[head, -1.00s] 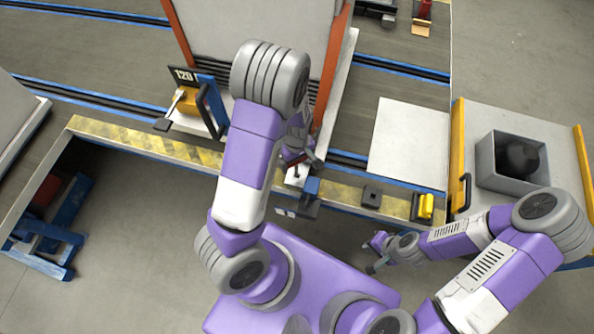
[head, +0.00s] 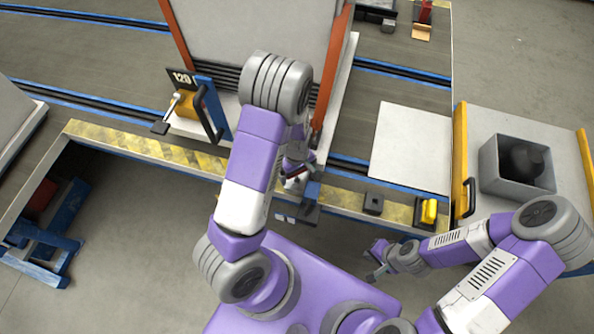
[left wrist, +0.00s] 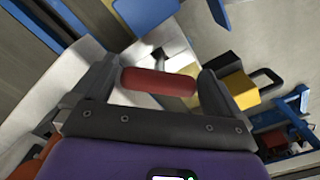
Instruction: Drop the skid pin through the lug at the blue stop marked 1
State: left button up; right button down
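My left gripper (head: 294,178) reaches down beside the blue stop (head: 312,191) at the front edge of the conveyor. In the left wrist view its two fingers (left wrist: 160,82) close on the ends of a red crossbar, the handle of the skid pin (left wrist: 157,82). A dark and pale shape shows beyond the bar; I cannot tell whether it is shaft or lug. The blue stop also shows at the top of that view (left wrist: 145,12). Its number and the lug hole are hidden. My right gripper (head: 375,262) hangs off the front edge, too small to judge its fingers.
A yellow block (head: 184,106) with a black handle stands by the "120" sign (head: 182,78). A black block (head: 373,203) and a yellow piece (head: 429,211) sit right. A grey bin (head: 490,165) stands further right.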

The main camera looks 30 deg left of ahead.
pick_arm(q)
notch_tip(320, 180, up, 12)
jog(key=p, duration=0.6)
jog(key=s+d+f+m+h, duration=0.4)
jog(key=s+d+f+m, duration=0.5)
jog(key=d+f, duration=0.3)
jog(key=shift+s+d+f+t, duration=0.3)
jog(key=shift+s+d, duration=0.1)
jog(key=shift+s, duration=0.45)
